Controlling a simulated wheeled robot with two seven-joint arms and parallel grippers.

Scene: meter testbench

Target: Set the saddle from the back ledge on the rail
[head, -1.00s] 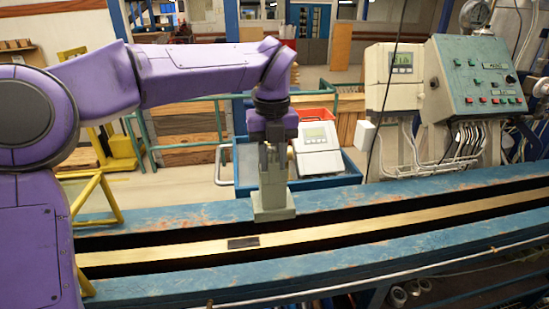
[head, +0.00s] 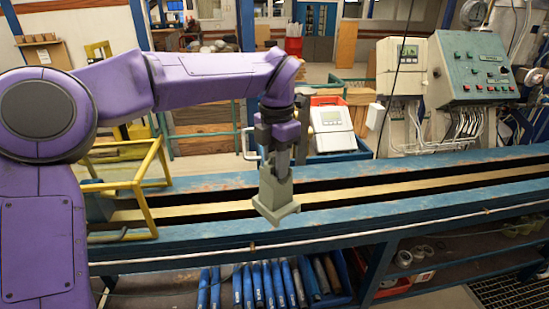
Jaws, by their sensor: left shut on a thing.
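The saddle (head: 274,197) is a grey-green block with a wider foot, seen in the head view. My left gripper (head: 277,163) points down and is shut on its upper part. The saddle hangs in front of the rail (head: 400,189), a long brass-coloured strip between dark slots, and covers part of it. Its foot overlaps the near blue beam in the picture and looks slightly tilted. I cannot tell its height above the bench. The back ledge (head: 370,174) is the worn blue beam behind the rail. My right gripper is not in view.
A yellow frame (head: 158,195) stands at the bench's left end. Behind the bench are a blue tray with a white meter (head: 333,128) and a green control panel (head: 475,72). Several blue tools (head: 255,285) lie below. The rail right of the saddle is clear.

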